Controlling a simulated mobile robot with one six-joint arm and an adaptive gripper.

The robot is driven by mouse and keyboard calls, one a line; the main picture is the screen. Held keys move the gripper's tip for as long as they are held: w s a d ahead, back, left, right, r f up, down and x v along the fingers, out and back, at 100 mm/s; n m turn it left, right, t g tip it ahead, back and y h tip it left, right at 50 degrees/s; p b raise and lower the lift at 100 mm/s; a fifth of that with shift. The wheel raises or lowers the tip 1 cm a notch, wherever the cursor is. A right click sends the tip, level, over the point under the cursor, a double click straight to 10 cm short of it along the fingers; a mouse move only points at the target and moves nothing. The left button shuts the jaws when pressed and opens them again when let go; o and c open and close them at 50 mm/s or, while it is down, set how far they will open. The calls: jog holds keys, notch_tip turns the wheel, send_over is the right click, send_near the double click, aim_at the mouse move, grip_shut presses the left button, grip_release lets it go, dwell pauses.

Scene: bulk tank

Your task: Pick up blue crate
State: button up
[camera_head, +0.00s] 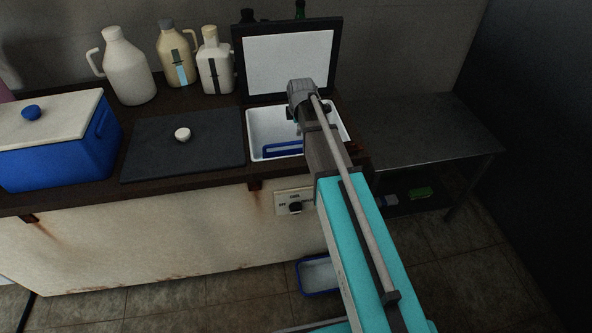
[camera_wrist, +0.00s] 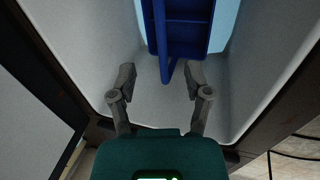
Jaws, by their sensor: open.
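A blue crate (camera_head: 283,149) lies inside a white basin (camera_head: 258,128) set in the counter. In the head view it shows only partly, left of my arm. In the wrist view the crate (camera_wrist: 187,28) is at the top centre, with a blue bar (camera_wrist: 161,40) along its left side. My gripper (camera_wrist: 161,76) is open in the basin, its fingers apart. The near end of the bar shows between the fingertips; I cannot tell whether they touch it. In the head view my wrist hides the fingers.
Basin walls (camera_wrist: 265,70) rise close on both sides. A dark raised lid (camera_head: 288,62) stands behind. A black board (camera_head: 185,150) and a blue cooler (camera_head: 75,155) are left. A steel table (camera_head: 420,130) is right. A blue-rimmed tray (camera_head: 318,276) lies on the floor.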

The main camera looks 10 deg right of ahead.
aim_at(296, 142)
jog(key=b+x, duration=0.5)
jog(key=x, duration=0.1)
jog(key=shift+f+b, duration=0.35)
jog(key=shift+b, duration=0.05)
jog(key=shift+w+a+f, duration=0.1)
dwell(0.3)
jog(key=shift+b+x, duration=2.5)
jog(key=shift+f, duration=0.25)
grip_shut()
